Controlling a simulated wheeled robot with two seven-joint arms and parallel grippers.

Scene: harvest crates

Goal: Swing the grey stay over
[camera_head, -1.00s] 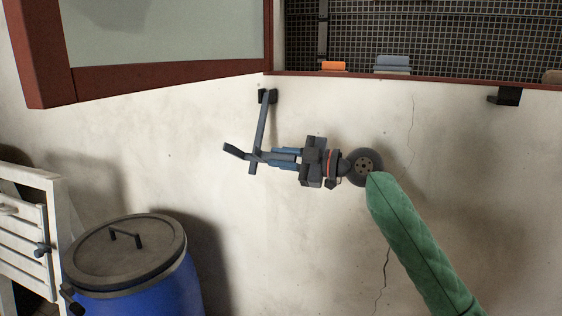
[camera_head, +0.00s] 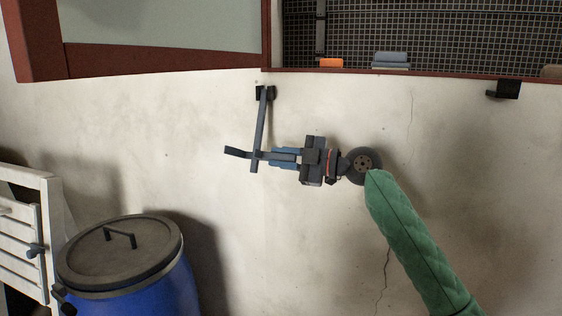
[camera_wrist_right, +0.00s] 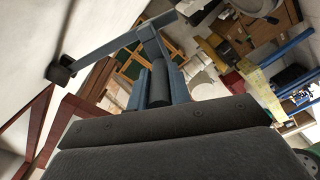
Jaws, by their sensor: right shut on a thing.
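The grey stay (camera_head: 263,125) hangs from a black bracket (camera_head: 264,93) on the wall below the window opening, its long bar slanting down with a short bent end at the lower left. My right gripper (camera_head: 272,158) comes in from the right on a green-sleeved arm and is shut on the lower part of the stay. In the right wrist view the stay (camera_wrist_right: 118,41) runs from its dark pivot at the left to the fingers of the gripper (camera_wrist_right: 160,85). The exact contact is partly hidden by the fingers. My left gripper is not in view.
A red-framed window leaf (camera_head: 160,72) stands at the upper left. A second black bracket (camera_head: 507,89) is on the wall at the right. A blue barrel with a grey lid (camera_head: 120,250) and a white slatted crate (camera_head: 25,235) stand at lower left. The wall between is clear.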

